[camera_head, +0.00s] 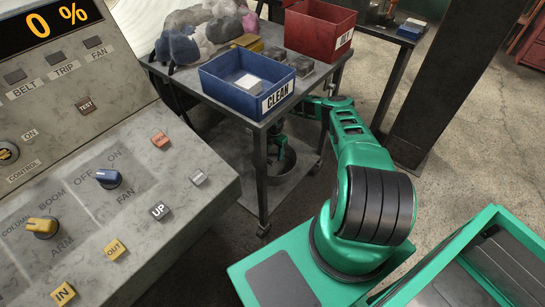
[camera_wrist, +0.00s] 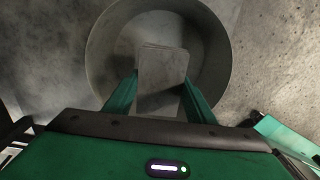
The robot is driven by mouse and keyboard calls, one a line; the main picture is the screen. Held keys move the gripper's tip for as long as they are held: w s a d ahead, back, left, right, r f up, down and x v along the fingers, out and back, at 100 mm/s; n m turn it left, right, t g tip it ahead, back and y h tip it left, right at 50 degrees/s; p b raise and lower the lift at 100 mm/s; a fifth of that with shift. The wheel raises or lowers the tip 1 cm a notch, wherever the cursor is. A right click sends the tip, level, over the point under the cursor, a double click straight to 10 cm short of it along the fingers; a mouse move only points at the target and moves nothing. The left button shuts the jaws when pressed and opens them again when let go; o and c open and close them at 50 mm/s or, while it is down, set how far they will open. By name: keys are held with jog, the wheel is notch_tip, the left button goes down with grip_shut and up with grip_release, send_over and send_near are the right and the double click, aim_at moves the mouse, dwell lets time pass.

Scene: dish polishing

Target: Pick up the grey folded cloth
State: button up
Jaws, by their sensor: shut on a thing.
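The grey folded cloth (camera_wrist: 162,68) is between the two green fingers of my gripper (camera_wrist: 160,90) in the wrist view. My gripper is shut on it, one finger along each side. Behind the cloth in that view is a round grey bowl-like container (camera_wrist: 103,42); the cloth overlaps its inside, and I cannot tell whether it touches the bottom. In the head view my gripper (camera_head: 278,150) is low under the cart's top, at the round container (camera_head: 288,153); the cloth cannot be made out there.
The cart's dark top (camera_head: 185,82) and leg (camera_head: 259,175) are close to my arm. On top stand a blue CLEAN bin (camera_head: 225,92) with a pale folded piece inside, a red bin (camera_head: 318,35), small grey blocks (camera_head: 300,66) and heaped rags (camera_head: 205,30). A control panel (camera_head: 110,190) fills the left.

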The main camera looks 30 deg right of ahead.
aim_at(274, 152)
jog(key=shift+r, duration=1.6)
jog(key=shift+r, duration=0.3)
jog(key=shift+w, duration=0.15)
